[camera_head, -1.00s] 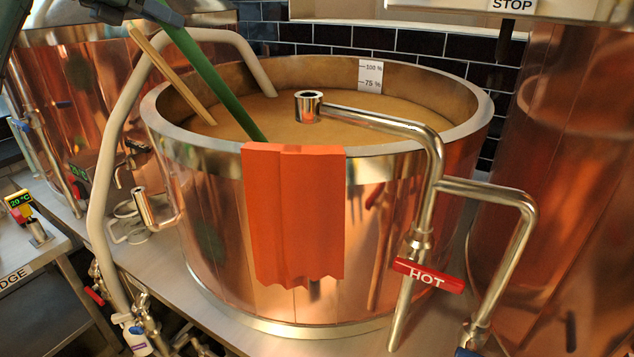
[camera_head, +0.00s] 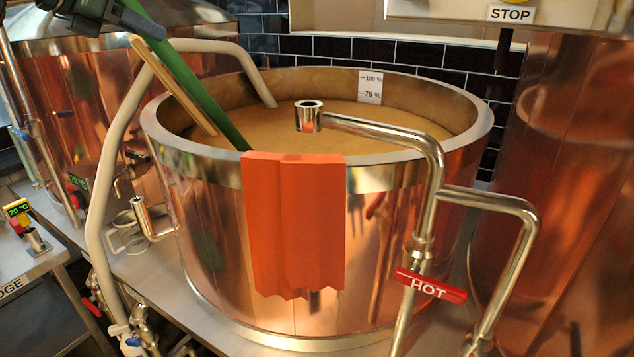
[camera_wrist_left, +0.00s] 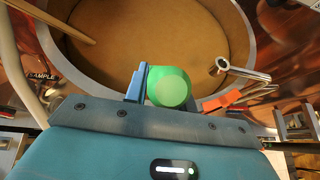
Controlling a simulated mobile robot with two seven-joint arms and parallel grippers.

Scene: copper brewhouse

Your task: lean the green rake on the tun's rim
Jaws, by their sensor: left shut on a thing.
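The green rake (camera_head: 195,85) slants from the upper left down into the copper tun (camera_head: 215,170). Its lower end is hidden behind the near rim and the orange cloth, so I cannot tell what it touches. My left gripper (camera_head: 120,14), at the top left of the head view, is shut on the rake's upper part, above the tun's left side. In the left wrist view the round green handle end (camera_wrist_left: 170,87) shows beside a blue finger (camera_wrist_left: 136,82). The tun's rim (camera_head: 205,162) is a broad metal ring. My right gripper is not in view.
An orange cloth (camera_head: 293,225) hangs over the near rim. A wooden pole (camera_head: 180,90) leans inside the left rim beside a pale hose (camera_head: 106,165). A metal pipe (camera_head: 385,128) with a red HOT handle (camera_head: 430,286) reaches over the right rim. Brown mash (camera_head: 350,118) fills the tun.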

